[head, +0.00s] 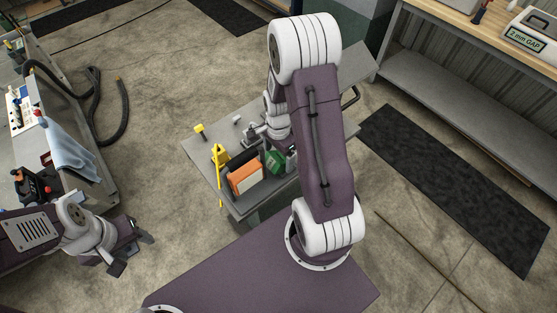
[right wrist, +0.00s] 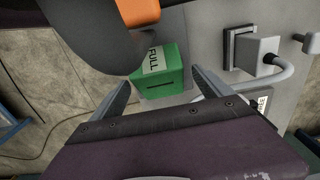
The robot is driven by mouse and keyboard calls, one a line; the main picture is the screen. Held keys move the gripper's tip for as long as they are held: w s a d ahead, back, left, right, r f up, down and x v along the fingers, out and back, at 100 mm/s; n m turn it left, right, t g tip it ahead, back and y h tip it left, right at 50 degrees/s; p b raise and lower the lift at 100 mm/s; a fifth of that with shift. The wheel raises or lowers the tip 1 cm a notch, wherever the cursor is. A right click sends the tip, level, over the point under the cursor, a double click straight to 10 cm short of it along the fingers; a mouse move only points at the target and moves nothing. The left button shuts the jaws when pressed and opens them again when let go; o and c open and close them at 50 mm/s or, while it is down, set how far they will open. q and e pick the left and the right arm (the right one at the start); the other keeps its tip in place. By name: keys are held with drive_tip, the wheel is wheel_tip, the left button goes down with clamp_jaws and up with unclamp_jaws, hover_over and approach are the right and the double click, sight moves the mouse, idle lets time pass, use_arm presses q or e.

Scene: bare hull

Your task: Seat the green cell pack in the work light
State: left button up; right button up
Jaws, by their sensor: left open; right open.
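The green cell pack (head: 274,162) stands on the grey cart top, beside an orange and white box. In the right wrist view the green cell pack (right wrist: 160,82) shows a white label reading FULL and a dark slot. My right gripper (right wrist: 162,88) is open, its fingers on either side of the pack's near part in that view; I cannot tell whether they touch it. In the head view my right arm hides most of this gripper. My left gripper (head: 133,248) is open and empty, left of the cart. I cannot tell for certain which object is the work light.
On the cart (head: 208,163) are a yellow stand-like object (head: 220,154), the orange and white box (head: 246,178) and a small yellow piece (head: 200,130). A grey bench (head: 75,150) with a blue cloth (head: 68,148) stands at left. Open floor lies between.

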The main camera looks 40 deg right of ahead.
sight(279, 157)
drive_tip(key=shift+r, duration=0.1)
drive_tip(key=c, duration=1.2)
clamp_jaws()
wheel_tip(279, 157, up, 4)
drive_tip(key=shift+d+r+b, duration=0.1)
drive_tip(key=shift+r+b, duration=0.05)
drive_tip(key=shift+b, duration=0.2)
drive_tip(key=s+d+r, duration=0.3)
drive_tip(key=s+r, duration=0.3)
drive_tip(key=s, duration=0.5)
drive_tip(key=shift+d+r+b, duration=0.35)
drive_tip(key=shift+b, duration=0.1)
